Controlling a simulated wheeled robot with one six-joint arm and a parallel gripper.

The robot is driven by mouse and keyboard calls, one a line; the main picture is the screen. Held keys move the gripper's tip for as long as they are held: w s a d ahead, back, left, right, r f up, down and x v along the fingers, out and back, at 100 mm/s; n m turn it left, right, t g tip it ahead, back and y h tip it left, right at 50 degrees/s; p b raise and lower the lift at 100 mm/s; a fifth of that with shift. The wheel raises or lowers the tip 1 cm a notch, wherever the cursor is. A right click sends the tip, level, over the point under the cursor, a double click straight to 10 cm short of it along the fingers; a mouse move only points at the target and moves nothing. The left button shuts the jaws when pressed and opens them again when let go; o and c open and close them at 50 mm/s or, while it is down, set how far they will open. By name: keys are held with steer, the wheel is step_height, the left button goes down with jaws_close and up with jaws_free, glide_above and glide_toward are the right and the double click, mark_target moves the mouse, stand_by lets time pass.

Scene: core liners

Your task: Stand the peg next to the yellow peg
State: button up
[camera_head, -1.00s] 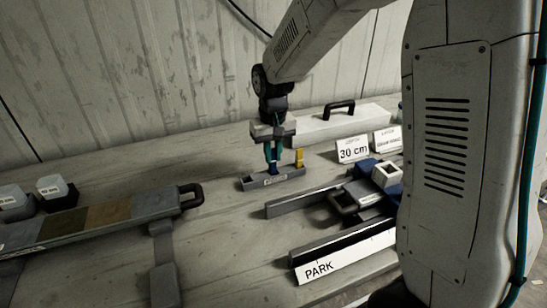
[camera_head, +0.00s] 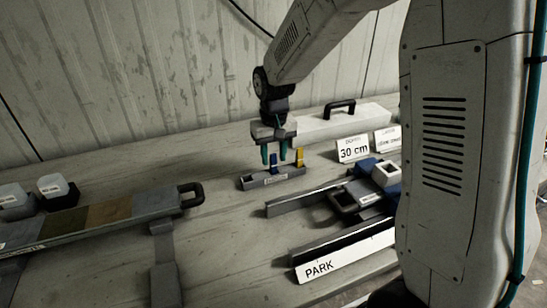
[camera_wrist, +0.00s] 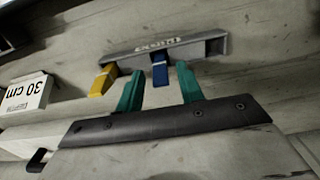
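The yellow peg (camera_head: 299,156) stands upright at the right end of a small grey block (camera_head: 262,181). A blue peg (camera_head: 273,163) stands upright in the same block, left of the yellow one, with a small gap between them. Both also show in the wrist view, yellow (camera_wrist: 102,80) at left and blue (camera_wrist: 160,69) to its right. My gripper (camera_head: 274,157) has teal fingers spread apart, just above the blue peg. In the wrist view my fingers (camera_wrist: 160,84) lie either side of the blue peg, with gaps on both sides, and hold nothing.
A long pale case with a black handle (camera_head: 339,107) lies behind the block. A "30 cm" card (camera_head: 353,148) stands to its right. Dark rails, a "PARK" sign (camera_head: 345,257) and grey and blue blocks are at front right. A coloured core tray (camera_head: 92,217) is at left.

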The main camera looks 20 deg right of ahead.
step_height(320, 180, up, 11)
steer(key=s+d+r, duration=0.1)
steer(key=s+r, duration=0.1)
steer(key=s, duration=1.3)
steer(key=s+d+r+t, duration=0.1)
steer(key=s+d, duration=0.1)
steer(key=s, duration=1.3)
steer(key=shift+r, duration=0.35)
